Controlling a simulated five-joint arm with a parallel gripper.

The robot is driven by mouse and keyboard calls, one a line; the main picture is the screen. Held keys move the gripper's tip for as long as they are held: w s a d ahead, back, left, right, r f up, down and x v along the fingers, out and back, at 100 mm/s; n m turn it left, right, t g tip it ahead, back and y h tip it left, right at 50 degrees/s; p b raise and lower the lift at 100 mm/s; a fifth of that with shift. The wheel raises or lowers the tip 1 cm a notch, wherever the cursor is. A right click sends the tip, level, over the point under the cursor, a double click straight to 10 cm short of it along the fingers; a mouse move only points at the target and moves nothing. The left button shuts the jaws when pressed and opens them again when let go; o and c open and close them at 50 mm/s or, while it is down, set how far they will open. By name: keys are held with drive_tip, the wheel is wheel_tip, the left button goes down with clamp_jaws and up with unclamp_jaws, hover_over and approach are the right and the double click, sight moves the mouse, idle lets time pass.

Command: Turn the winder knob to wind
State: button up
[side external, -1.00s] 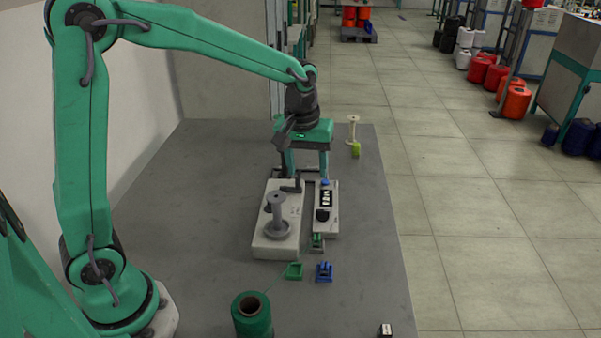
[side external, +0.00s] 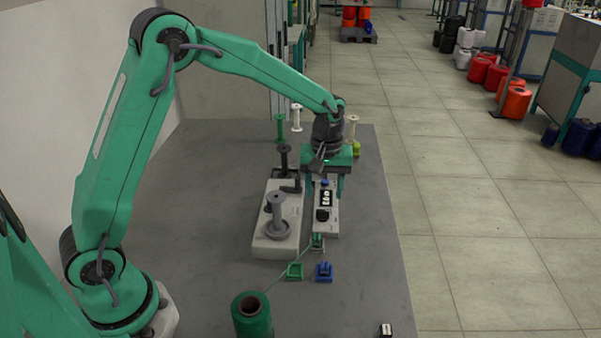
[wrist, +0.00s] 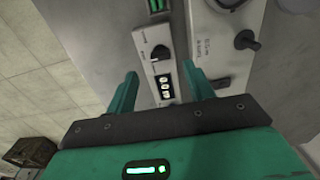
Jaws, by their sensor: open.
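In the wrist view the knob (wrist: 160,52) shows just beyond the fingertips, with the counter (wrist: 165,86) between the fingers. My gripper (side external: 324,198) is open, pointing down over the control box, its fingers (wrist: 160,69) on either side of the box. It holds nothing; I cannot tell its exact height.
A green thread cone (side external: 252,316) stands in front, its thread running toward the green guide (side external: 295,271) and a small green piece (side external: 317,241). A blue guide (side external: 324,271) is beside them. Green (side external: 280,128) and white (side external: 296,118) spools stand at the back. The right table edge is close.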

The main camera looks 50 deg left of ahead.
sight(323, 212)
drive_tip(key=shift+f, duration=3.3)
drive_tip(key=c, duration=1)
